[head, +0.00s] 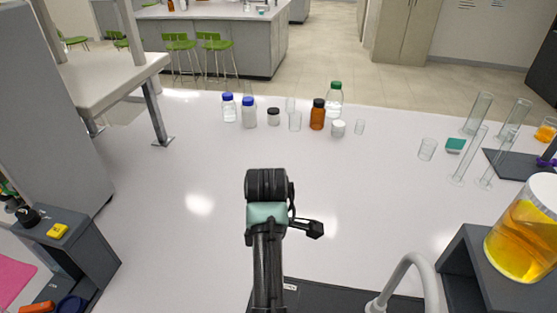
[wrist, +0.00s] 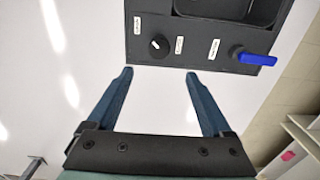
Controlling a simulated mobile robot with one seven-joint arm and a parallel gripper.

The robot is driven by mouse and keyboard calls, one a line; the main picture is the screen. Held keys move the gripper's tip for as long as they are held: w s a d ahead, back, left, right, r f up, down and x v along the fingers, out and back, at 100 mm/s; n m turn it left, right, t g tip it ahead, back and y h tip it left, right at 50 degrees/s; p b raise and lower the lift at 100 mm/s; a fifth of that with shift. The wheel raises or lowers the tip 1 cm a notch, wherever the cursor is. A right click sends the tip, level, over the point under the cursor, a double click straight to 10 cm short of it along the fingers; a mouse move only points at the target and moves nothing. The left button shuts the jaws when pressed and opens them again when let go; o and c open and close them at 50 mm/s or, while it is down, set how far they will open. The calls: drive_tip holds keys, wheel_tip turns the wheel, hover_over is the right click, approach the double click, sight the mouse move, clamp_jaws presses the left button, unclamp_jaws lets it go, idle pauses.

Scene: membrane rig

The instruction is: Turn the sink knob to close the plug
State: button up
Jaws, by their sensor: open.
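The sink knob (wrist: 159,46) is a round black knob with a white pointer mark, on the dark sink panel (wrist: 143,20) in the wrist view. Small white labels sit above and to the right of it. My gripper (wrist: 160,72) is open and empty. Its two blue fingers point toward the knob, which shows just beyond and between the fingertips, apart from them. The dark sink basin (wrist: 225,12) shows only in part, and the plug cannot be seen. In the head view my arm hides the fingers and the knob.
A blue lever (wrist: 258,59) sits on the panel right of the knob. In the head view a pale curved faucet (head: 412,262) and a yellow-filled jar (head: 522,240) stand at lower right. Bottles, including an amber one (head: 317,116), line the far edge. The middle counter is clear.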

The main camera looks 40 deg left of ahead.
wheel_tip(320, 180, down, 13)
drive_tip(key=b, duration=0.4)
drive_tip(key=shift+d+r+b, duration=0.1)
drive_tip(key=shift+r+b, duration=0.1)
drive_tip(key=shift+b, duration=0.15)
clamp_jaws()
